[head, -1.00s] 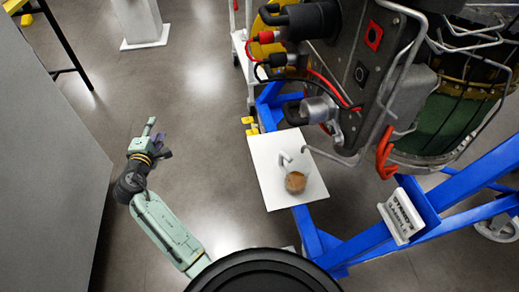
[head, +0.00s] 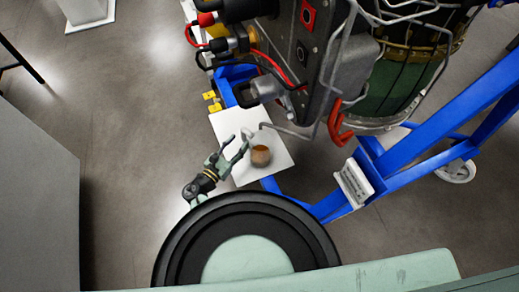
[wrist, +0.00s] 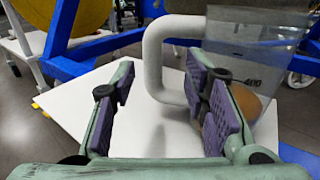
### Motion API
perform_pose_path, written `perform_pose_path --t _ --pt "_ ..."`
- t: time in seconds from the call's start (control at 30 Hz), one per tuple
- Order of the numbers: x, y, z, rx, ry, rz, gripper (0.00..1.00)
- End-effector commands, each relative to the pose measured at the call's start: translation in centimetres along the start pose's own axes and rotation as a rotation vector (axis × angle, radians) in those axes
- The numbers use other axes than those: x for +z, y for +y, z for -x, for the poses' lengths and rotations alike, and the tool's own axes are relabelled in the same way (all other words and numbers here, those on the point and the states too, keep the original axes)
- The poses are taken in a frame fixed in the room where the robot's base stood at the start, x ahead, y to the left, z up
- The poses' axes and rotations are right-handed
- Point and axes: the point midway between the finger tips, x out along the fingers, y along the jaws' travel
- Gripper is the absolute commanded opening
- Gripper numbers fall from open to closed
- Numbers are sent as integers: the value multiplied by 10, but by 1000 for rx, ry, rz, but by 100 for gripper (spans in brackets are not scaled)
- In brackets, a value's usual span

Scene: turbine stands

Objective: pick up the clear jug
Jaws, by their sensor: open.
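The clear jug (wrist: 250,45) stands upright on a white board (wrist: 75,95), with measuring marks and brown contents low inside. In the head view the jug (head: 260,156) shows mostly as a brown round shape near the board's middle. Its thick white handle (wrist: 153,65) points left in the wrist view. My gripper (wrist: 165,95) is open, and the handle shows between its purple-padded fingers. The right finger covers part of the jug and the handle's lower end. I cannot tell how deep the handle sits between them. In the head view my gripper (head: 236,147) is left of the jug.
A turbine engine (head: 400,75) on a blue stand (head: 440,150) rises behind and right of the board. A bent pipe (head: 290,131) reaches close over the jug. A grey cabinet side (head: 40,200) stands left. Open floor (head: 120,150) lies between.

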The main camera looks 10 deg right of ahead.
Motion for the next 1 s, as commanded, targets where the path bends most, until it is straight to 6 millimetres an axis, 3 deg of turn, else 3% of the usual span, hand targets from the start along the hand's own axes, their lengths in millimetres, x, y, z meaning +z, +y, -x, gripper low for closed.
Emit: perform_pose_path --t 0.33,0.63,1.0 --pt "-5 8 -45 -1 0 -4 41" --pt "-3 8 -51 1 0 -3 41" --pt "-3 8 -51 1 0 -3 17"
